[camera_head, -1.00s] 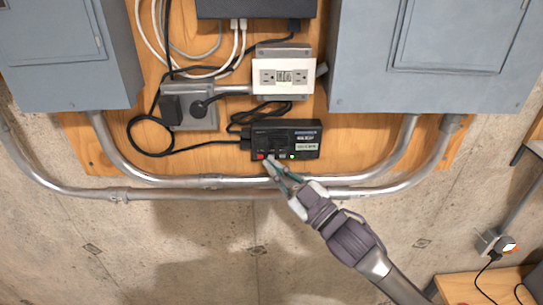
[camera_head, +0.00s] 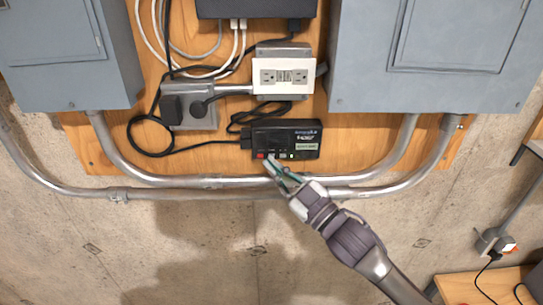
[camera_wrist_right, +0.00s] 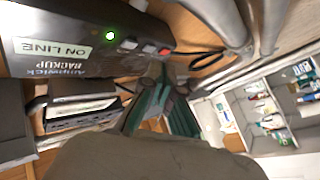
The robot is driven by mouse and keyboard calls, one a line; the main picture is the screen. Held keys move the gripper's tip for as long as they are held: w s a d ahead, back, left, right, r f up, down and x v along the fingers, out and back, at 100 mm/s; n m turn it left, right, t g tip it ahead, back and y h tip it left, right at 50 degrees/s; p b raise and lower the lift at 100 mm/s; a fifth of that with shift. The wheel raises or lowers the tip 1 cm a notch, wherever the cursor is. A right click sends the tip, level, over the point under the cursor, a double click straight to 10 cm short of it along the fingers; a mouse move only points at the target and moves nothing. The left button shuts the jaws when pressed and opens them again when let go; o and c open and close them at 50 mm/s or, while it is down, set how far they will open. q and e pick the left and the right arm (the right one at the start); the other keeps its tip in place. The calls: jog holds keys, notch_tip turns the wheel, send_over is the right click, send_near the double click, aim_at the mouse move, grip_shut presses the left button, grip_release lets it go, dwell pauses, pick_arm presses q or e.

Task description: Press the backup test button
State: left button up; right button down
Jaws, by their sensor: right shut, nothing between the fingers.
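The black backup unit (camera_head: 287,135) is mounted on the wooden board, below the white outlet plate. Its lower front edge carries a red button (camera_head: 260,156), grey buttons (camera_head: 282,156) and a lit green light (camera_head: 292,156). My right gripper (camera_head: 269,163) is shut and empty, its tips at the unit's lower edge by the buttons; I cannot tell whether they touch. In the right wrist view the unit (camera_wrist_right: 75,30) shows an "ON LINE" label and the word "BACKUP". The gripper's green-grey fingers (camera_wrist_right: 165,85) show below the red button (camera_wrist_right: 164,51). My left gripper is out of view.
Metal conduits (camera_head: 210,183) run just below the unit, close to my right gripper. A white outlet (camera_head: 283,77) and black cables (camera_head: 150,152) are above and left. Grey electrical boxes (camera_head: 425,60) flank the board. The concrete wall below is bare.

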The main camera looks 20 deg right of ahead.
jog(key=shift+w, duration=0.1)
jog(key=shift+w+d, duration=0.15)
jog(key=shift+w, duration=0.15)
jog(key=shift+w+d+p, duration=0.1)
jog(key=shift+w+p, duration=0.2)
dwell(0.8)
dwell(0.3)
jog(key=shift+s+a, duration=0.25)
jog(key=shift+s, duration=0.5)
jog(key=shift+s+a+p, duration=0.2)
jog(key=shift+s+p, duration=0.05)
jog(key=shift+s, duration=0.55)
jog(key=shift+s+a+p, duration=0.2)
jog(key=shift+s+a, duration=0.05)
jog(key=shift+s, duration=0.55)
jog(key=shift+s+a+p, duration=0.2)
jog(key=shift+s+p, duration=0.05)
jog(key=shift+s, duration=0.55)
